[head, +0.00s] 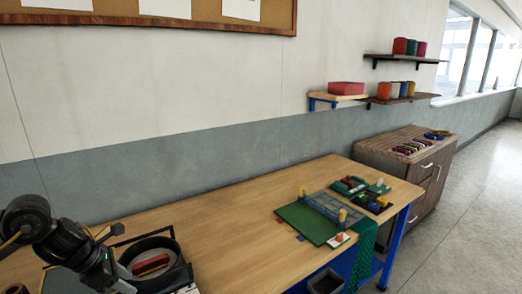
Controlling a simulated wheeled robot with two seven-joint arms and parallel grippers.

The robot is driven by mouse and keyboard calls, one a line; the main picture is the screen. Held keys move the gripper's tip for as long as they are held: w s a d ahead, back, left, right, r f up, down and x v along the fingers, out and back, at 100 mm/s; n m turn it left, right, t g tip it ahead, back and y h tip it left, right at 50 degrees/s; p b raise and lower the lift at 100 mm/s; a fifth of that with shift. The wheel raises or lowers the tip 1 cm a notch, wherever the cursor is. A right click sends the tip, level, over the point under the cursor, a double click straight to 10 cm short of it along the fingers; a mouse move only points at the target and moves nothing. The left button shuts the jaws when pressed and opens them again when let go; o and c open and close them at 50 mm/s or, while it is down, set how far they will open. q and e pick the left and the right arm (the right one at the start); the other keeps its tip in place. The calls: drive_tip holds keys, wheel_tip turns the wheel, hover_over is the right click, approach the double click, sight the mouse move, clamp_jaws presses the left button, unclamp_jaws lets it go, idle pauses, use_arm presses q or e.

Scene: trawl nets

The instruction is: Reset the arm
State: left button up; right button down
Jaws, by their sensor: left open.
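My left arm comes in at the lower left, and its black gripper (112,275) hangs at the picture's bottom edge. It is open; its fingertips are small and partly cut off. I cannot tell whether the gripper touches the container. I see nothing held in the gripper. My right gripper is not in view.
The wooden table (232,232) is clear in its middle. A green board (303,222) with a grey net and yellow posts lies right, near trays of coloured pieces (362,186). A dark bin (326,282) stands below the front edge. A wooden cabinet (405,160) stands beyond.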

use_arm(q)
drive_tip(key=s+d+f+n+t+h, duration=0.1)
drive_tip(key=s+d+f+n+t, duration=0.3)
drive_tip(key=d+n, duration=0.6)
drive_tip(key=w+d+f+n+t+h, duration=0.15)
drive_tip(key=d+f+n, duration=0.5)
drive_tip(key=d, duration=0.65)
drive_tip(key=s+a+f+n+g+y, duration=0.2)
drive_tip(key=s+a+f+n, duration=0.15)
drive_tip(key=s+n, duration=0.5)
drive_tip(key=s+a+f+n+g+y, duration=0.2)
drive_tip(key=s+a+f+n, duration=0.15)
drive_tip(key=s+n, duration=0.55)
drive_tip(key=s+a+f+n+g+y, duration=0.2)
drive_tip(key=s+a+f+n+y, duration=0.15)
drive_tip(key=s+n, duration=0.55)
wheel_tip(320, 180, down, 26)
drive_tip(key=h, duration=0.1)
drive_tip(key=s+a+f+g, duration=0.2)
drive_tip(key=s+a+f, duration=0.1)
drive_tip(key=s+f, duration=1.1)
drive_tip(key=shift+s+f, duration=0.35)
drive_tip(key=shift+s, duration=0.55)
